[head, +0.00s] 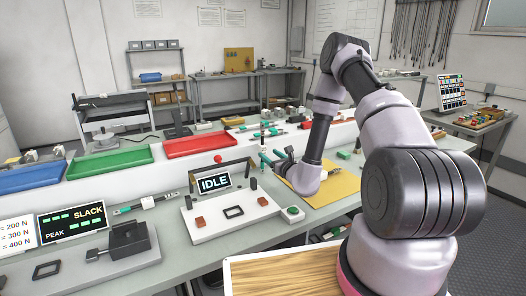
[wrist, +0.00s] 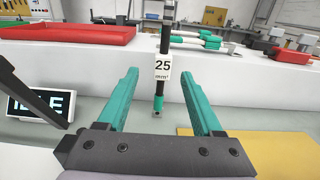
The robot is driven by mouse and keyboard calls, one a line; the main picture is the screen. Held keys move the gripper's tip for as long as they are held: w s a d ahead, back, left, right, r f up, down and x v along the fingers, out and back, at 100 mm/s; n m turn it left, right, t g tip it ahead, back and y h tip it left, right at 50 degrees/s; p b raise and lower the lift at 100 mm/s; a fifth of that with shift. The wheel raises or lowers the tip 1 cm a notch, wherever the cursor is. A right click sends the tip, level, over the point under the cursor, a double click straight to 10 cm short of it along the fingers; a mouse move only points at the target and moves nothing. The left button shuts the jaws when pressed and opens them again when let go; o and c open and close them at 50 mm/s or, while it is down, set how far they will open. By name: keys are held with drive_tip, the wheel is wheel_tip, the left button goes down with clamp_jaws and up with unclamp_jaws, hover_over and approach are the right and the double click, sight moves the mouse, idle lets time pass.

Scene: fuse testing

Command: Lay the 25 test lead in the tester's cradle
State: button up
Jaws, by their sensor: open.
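In the head view my gripper (head: 266,157) is behind and right of the tester (head: 225,222). The tester has a pale base, an IDLE screen (head: 214,182), reddish blocks and a black frame. I cannot pick out its cradle with certainty.
A white ledge (wrist: 60,60) runs behind the lead. Red (head: 200,144), green (head: 110,162) and blue (head: 32,177) trays line it. More teal-ended leads (wrist: 200,39) lie on the ledge. A yellow mat (head: 335,187) is right of the tester.

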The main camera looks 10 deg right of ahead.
sight(264, 149)
drive_tip(key=x, duration=0.5)
drive_tip(key=shift+w+d+r, duration=0.1)
drive_tip(key=shift+w+r, duration=0.05)
drive_tip(key=shift+w, duration=0.25)
clamp_jaws()
